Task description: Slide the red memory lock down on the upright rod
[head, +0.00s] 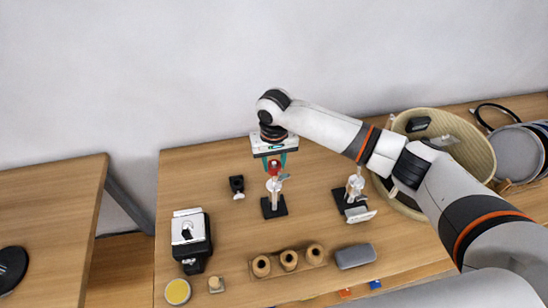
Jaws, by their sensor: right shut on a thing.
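An upright rod (274,197) stands on a black base (273,208) near the middle of the table, with whitish and metallic fittings on it. The red memory lock (274,166) is near the rod's top. My right gripper (275,163) comes down from above, its teal fingers on either side of the red lock, and is shut on it. The gripper body hides whatever of the rod's top lies above the lock. My left gripper is not in view.
A second stand (355,185) is to the right. A large round basket (450,125) is behind it. A white and black device (190,238) is at the left. A wooden holder with round openings (289,260) and a grey block (354,256) are in front.

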